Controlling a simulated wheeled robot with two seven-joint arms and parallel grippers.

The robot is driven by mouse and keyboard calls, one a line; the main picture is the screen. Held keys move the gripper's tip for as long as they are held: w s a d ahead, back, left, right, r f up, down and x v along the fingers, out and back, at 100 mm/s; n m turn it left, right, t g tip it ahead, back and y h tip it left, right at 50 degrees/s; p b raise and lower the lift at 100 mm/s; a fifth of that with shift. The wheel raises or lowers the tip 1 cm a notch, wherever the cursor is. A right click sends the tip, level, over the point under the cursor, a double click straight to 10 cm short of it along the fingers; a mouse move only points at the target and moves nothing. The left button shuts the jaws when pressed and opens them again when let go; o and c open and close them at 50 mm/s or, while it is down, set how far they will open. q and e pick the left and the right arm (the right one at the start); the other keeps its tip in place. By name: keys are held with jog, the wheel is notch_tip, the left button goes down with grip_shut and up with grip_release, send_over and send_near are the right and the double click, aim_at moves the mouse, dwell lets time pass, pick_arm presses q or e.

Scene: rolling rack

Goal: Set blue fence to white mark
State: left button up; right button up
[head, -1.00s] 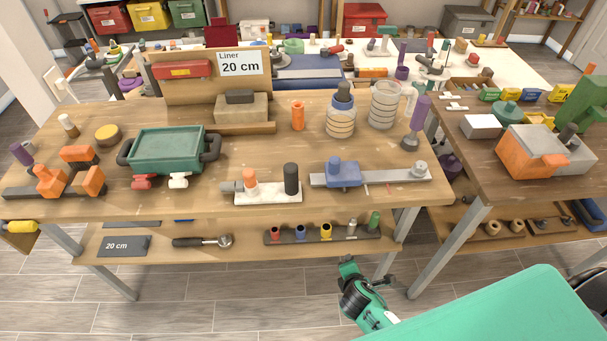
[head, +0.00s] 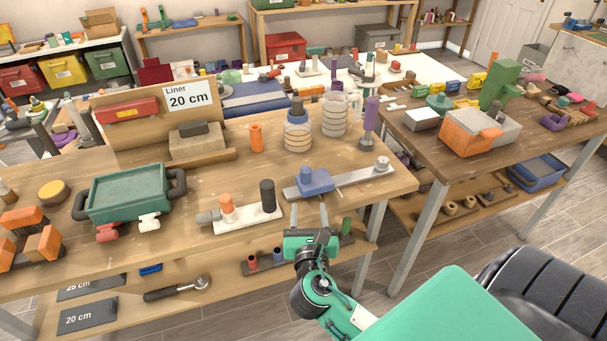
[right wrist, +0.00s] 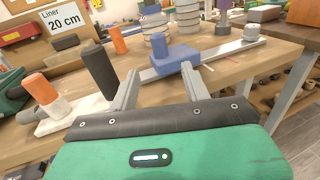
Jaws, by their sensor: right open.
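The blue fence (head: 315,181) is a block with a raised knob, sitting near the left end of a flat grey rail (head: 358,178) on the wooden table. The rail has a round grey knob (head: 382,163) at its right end. In the right wrist view the blue fence (right wrist: 176,60) lies just beyond the fingertips. My right gripper (head: 309,210) is open and empty at the table's front edge, in front of the fence and apart from it. My left gripper is not in view.
A white plate (head: 240,219) with orange and black cylinders stands left of the rail. Glass jars (head: 298,137) and a purple-topped tool (head: 369,118) stand behind it. A lower shelf (head: 222,283) lies below. A second table (head: 425,140) is to the right.

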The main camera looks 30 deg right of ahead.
aim_at(306, 177)
jog(key=p+x, duration=0.2)
jog(key=x, duration=1.1)
jog(key=shift+w+d+r+p, duration=0.1)
jog(key=shift+w+p, duration=0.2)
jog(key=shift+w, duration=0.1)
